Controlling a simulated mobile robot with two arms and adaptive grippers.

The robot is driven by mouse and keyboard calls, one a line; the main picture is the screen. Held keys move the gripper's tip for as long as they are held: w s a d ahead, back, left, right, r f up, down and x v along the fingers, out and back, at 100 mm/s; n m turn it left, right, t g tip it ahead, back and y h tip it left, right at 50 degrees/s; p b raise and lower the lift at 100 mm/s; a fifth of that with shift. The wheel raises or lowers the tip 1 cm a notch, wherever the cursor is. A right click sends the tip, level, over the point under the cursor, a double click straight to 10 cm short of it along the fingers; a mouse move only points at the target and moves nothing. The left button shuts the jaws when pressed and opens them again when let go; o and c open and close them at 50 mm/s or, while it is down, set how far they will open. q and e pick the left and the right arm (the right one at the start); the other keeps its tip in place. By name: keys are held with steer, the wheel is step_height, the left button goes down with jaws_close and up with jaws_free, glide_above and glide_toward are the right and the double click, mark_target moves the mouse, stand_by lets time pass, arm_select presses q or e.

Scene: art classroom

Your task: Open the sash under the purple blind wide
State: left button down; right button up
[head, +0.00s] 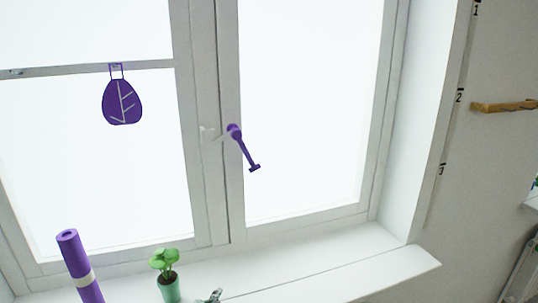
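A white window has two sashes side by side. The right sash (229,80) carries a purple handle (244,150) on its left stile, with its lever slanting down to the right. This sash looks closed against the middle of the frame. The left sash (185,140) has a grey horizontal bar (60,70) across it, and a purple leaf-shaped piece (122,102) hangs from the bar by a loop. I see no purple blind; the tops of both sashes are out of view. Neither of my grippers is in view.
The white sill (390,262) holds a purple roll (80,265) with a pale band, a plant in a green pot (169,290) and a small cut-off greenish thing (214,296). A wooden bar (505,106) is on the right wall. The sill's right part is clear.

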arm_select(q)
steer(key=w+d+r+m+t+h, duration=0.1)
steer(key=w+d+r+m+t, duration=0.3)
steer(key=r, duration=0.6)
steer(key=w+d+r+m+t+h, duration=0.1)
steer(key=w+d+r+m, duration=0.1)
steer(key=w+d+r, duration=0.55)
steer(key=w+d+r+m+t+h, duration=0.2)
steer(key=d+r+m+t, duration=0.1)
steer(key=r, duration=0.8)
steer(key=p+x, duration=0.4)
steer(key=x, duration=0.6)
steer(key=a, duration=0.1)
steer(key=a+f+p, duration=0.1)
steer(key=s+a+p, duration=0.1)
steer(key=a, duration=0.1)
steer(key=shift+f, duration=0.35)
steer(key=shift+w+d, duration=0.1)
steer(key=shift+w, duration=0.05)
